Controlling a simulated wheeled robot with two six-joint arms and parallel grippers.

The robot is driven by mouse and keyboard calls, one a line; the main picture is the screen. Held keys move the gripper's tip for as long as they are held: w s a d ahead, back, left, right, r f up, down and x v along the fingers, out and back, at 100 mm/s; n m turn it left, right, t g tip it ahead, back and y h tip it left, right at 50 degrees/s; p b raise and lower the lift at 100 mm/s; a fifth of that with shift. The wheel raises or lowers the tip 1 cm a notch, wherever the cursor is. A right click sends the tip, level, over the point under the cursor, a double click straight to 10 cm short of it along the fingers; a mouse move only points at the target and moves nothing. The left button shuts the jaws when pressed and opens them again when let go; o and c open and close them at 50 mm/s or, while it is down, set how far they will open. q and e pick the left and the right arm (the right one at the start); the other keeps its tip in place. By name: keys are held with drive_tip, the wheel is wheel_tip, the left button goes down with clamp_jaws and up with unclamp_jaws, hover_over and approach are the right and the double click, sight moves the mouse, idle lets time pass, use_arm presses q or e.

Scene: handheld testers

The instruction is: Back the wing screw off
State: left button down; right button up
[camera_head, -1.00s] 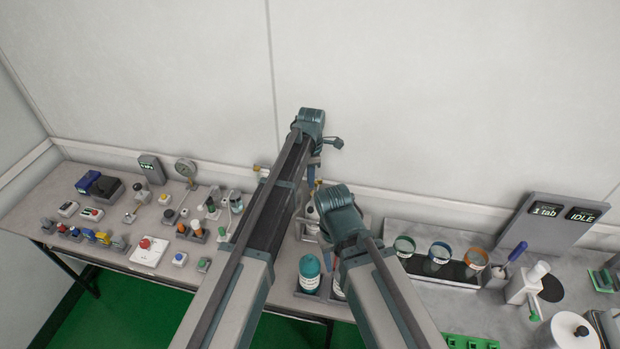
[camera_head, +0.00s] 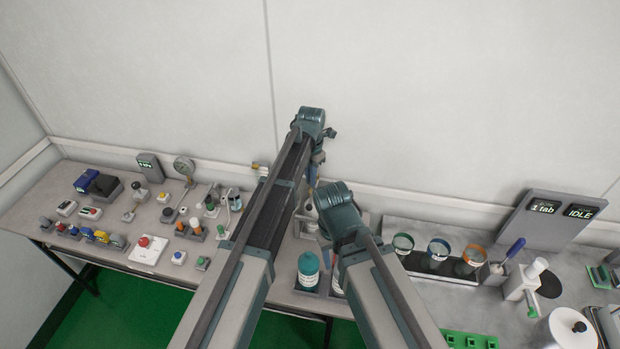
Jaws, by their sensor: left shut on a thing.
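My left arm comes in from the lower left and reaches over the bench. Its gripper (camera_head: 316,168) points down behind the arm, close to the back of the bench. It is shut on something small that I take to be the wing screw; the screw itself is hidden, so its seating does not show. My right arm comes in from the lower right and ends at a teal wrist (camera_head: 340,208). That wrist hides its gripper and part of the bench beneath.
Several small switches and buttons, with a gauge (camera_head: 184,166), stand on the left bench. To the right are several jars (camera_head: 438,253), a blue-handled tool (camera_head: 515,247) and a display panel (camera_head: 545,232).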

use_arm(q)
drive_tip(key=shift+w+d, duration=0.15)
drive_tip(key=shift+d, duration=0.1)
drive_tip(key=c, duration=1.1)
unclamp_jaws()
drive_tip(key=shift+o, duration=1)
drive_tip(key=shift+w+d, duration=0.1)
drive_tip(key=shift+r, duration=0.1)
drive_tip(key=shift+a+r+p, duration=0.2)
drive_tip(key=shift+r+p, duration=0.4)
drive_tip(key=shift+p, duration=0.15)
wheel_tip(320, 180, up, 12)
drive_tip(key=p, duration=1.2)
drive_tip(key=shift+r, duration=0.2)
